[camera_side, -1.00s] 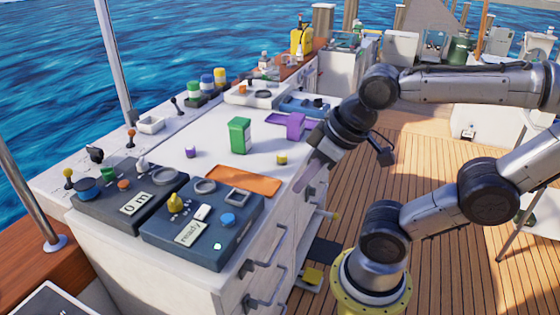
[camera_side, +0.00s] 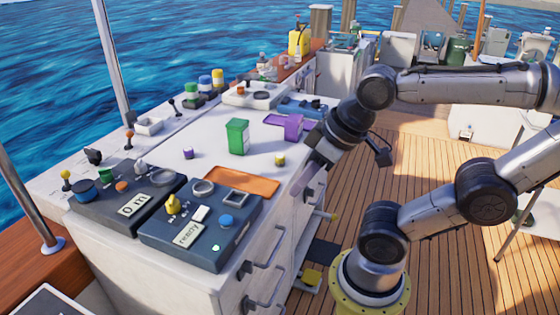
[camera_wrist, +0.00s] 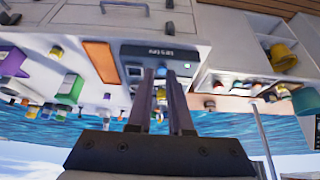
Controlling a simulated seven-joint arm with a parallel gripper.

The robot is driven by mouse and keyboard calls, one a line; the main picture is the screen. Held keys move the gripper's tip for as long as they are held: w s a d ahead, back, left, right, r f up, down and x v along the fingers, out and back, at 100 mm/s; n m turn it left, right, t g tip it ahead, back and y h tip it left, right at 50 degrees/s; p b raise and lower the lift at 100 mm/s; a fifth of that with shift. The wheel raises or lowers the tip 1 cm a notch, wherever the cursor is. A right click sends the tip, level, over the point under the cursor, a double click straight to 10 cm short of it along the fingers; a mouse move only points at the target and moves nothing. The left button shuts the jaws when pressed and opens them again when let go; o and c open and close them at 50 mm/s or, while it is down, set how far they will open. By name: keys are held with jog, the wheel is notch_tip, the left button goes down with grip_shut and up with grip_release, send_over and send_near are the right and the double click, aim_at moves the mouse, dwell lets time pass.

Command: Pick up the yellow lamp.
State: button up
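Several yellow things show, and I cannot tell for certain which is the lamp. A small rounded yellow piece (camera_side: 173,204) stands on the blue-grey panel (camera_side: 160,238) in the side view. A short yellow cylinder (camera_side: 280,159) sits on the white counter near its right edge. In the wrist view a yellow bell-shaped thing (camera_wrist: 282,57) sits in an open compartment at upper right. My gripper (camera_side: 303,182) is at the counter's right edge, near the short cylinder and away from the panel.
A green bin (camera_side: 237,137), a purple bin (camera_side: 293,128) and an orange mat (camera_side: 243,181) are on the counter. A dark panel (camera_side: 125,208) with knobs lies left of the blue-grey one. Drawer handles (camera_side: 265,250) stick out from the counter front. Open deck lies to the right.

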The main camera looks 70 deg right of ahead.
jog(key=o, duration=0.9)
